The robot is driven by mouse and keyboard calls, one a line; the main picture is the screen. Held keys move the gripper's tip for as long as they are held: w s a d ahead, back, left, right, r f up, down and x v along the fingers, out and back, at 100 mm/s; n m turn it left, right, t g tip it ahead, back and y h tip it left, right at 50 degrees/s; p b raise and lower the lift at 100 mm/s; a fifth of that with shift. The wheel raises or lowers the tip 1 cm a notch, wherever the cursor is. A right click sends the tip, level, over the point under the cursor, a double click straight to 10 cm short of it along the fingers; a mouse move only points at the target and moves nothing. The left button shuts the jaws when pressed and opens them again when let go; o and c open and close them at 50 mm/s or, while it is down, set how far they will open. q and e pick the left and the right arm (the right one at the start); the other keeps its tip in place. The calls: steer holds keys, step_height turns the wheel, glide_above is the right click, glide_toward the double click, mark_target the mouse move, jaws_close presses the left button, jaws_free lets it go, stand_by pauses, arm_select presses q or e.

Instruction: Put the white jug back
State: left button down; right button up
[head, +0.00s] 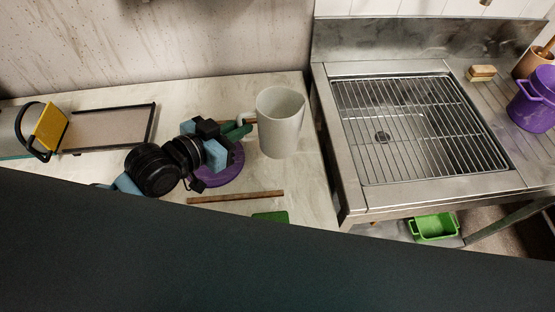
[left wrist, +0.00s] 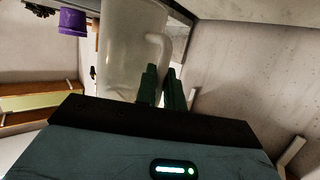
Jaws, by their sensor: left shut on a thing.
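The white jug (head: 280,125) is upright at the right end of the pale counter, left of the sink, with its handle facing left. My left gripper (head: 240,130) reaches in from the left with its green fingers shut on the handle. In the left wrist view, the jug (left wrist: 122,50) fills the upper middle and the green fingers (left wrist: 163,88) close around the lower part of its handle. I cannot tell whether the jug's base touches the counter. My right gripper is not in view.
A purple disc (head: 225,172) lies beneath my left gripper, near a wooden stick (head: 235,197). A framed tray (head: 108,128) and a yellow item (head: 50,127) are at left. The rack-covered sink (head: 370,150), sponge (head: 481,72) and purple pot (head: 533,105) are at right.

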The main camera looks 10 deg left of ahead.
arm_select(q)
steer(key=shift+w+a+r+m+g+h, duration=0.25)
steer(key=shift+w+r+m+h, duration=0.1)
steer(key=shift+w, duration=0.1)
steer(key=shift+w+a+r+m+g+h, duration=0.2)
steer(key=shift+w+m+g+h, duration=0.05)
steer(key=shift+w+m+h, duration=0.15)
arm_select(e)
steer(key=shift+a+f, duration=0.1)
arm_select(q)
step_height(320, 180, down, 10)
steer(key=shift+b, duration=0.75)
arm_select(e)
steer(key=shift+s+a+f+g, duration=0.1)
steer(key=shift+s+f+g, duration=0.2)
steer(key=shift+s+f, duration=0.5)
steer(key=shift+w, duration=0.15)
arm_select(q)
steer(key=shift+f, duration=0.1)
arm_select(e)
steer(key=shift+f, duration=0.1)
